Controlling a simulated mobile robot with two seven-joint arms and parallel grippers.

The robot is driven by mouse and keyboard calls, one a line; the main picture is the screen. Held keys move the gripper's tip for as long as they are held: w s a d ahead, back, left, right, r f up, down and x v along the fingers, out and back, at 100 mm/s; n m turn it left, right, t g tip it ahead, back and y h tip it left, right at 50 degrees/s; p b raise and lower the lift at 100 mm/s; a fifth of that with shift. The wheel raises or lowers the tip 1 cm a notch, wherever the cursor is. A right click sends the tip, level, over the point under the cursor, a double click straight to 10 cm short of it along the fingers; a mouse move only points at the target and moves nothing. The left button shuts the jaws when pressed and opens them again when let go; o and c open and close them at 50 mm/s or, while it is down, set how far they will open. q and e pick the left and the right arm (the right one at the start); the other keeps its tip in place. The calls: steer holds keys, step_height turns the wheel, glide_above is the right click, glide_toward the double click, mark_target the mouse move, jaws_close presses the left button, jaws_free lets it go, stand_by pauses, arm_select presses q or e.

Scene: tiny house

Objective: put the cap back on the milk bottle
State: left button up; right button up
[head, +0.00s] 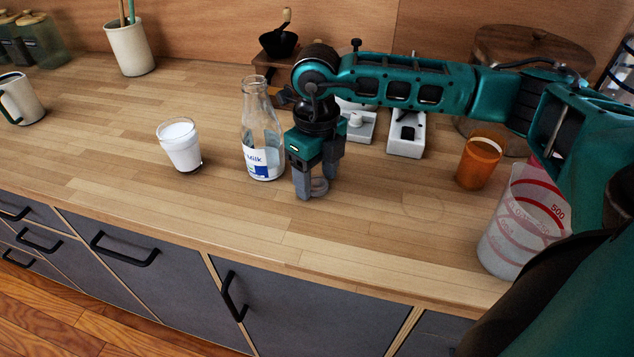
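The milk bottle (262,140) is clear glass with a white and blue label. It stands upright on the wooden counter, and its mouth is uncovered. My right gripper (318,188) points down just right of the bottle, close to the counter top. Its two fingers are apart, with a small round, pale, see-through piece (319,187), apparently the cap, low between them. The fingers partly hide this piece, and I cannot tell whether they press on it. My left gripper is not in view.
A glass of milk (181,145) stands left of the bottle. An orange cup (480,161) and a measuring cup (520,225) stand at the right. A coffee grinder (279,45) and white devices (406,134) are behind. The front middle counter is clear.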

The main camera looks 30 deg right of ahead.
mark_target(317, 183)
steer(key=c, duration=0.8)
steer(key=shift+r, duration=0.1)
step_height(317, 183, up, 20)
steer(key=shift+f+p, duration=0.1)
steer(key=shift+p, duration=0.55)
